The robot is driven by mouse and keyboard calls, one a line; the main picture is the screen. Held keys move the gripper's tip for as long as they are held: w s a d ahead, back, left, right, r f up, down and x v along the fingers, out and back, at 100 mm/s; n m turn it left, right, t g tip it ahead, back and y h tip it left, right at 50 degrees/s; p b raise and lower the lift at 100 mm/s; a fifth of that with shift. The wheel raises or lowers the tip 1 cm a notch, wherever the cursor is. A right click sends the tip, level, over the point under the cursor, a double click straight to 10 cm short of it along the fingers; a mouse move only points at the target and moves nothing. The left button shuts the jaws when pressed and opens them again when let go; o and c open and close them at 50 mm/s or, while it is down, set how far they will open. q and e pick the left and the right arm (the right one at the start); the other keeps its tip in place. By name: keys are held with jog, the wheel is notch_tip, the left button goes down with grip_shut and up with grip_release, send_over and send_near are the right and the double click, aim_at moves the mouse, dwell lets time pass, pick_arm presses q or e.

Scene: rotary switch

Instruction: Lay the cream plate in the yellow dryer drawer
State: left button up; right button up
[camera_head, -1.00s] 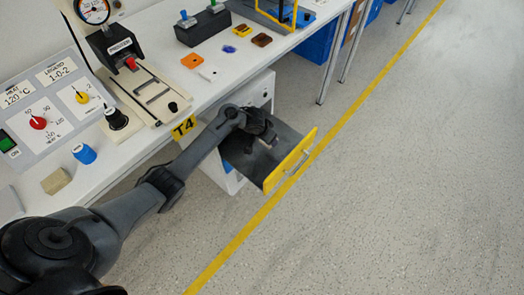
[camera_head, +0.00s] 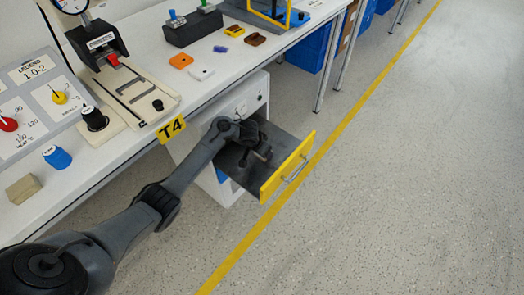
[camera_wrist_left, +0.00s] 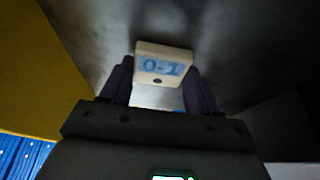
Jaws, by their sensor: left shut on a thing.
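The cream plate (camera_wrist_left: 163,66), a small block-like tile marked 0-1 with a dark hole, sits between the fingers of my left gripper (camera_wrist_left: 160,82) in the left wrist view. The gripper is shut on it. In the head view my left gripper (camera_head: 257,156) is over the inside of the open drawer; the plate is too small or hidden there. The yellow dryer drawer (camera_head: 287,166) is pulled out, with a dark tray and a metal handle. Its yellow front (camera_wrist_left: 32,70) fills the left of the wrist view. I cannot tell whether the plate touches the floor. My right gripper is not in view.
The drawer belongs to a white cabinet (camera_head: 247,98) under the white bench. An orange plate (camera_head: 181,61), a white plate (camera_head: 201,73) and a blue knob (camera_head: 57,157) are on the bench. The floor right of the drawer is clear.

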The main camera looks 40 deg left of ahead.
aim_at(259, 156)
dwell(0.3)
pick_arm(q)
jog(key=o, duration=1)
jog(key=shift+f, duration=0.1)
jog(key=shift+o, duration=0.2)
jog(key=shift+s+r+p, duration=0.1)
jog(key=shift+r+p, duration=0.55)
jog(key=shift+p, duration=0.1)
jog(key=p+v, duration=0.4)
jog(key=p, duration=0.2)
jog(key=shift+r+p, duration=0.25)
jog(key=shift+p, duration=0.1)
jog(key=s+p, duration=1)
jog(key=s, duration=0.1)
jog(key=shift+f, duration=0.15)
jog(key=shift+s+f, duration=0.1)
jog(key=shift+s, duration=0.5)
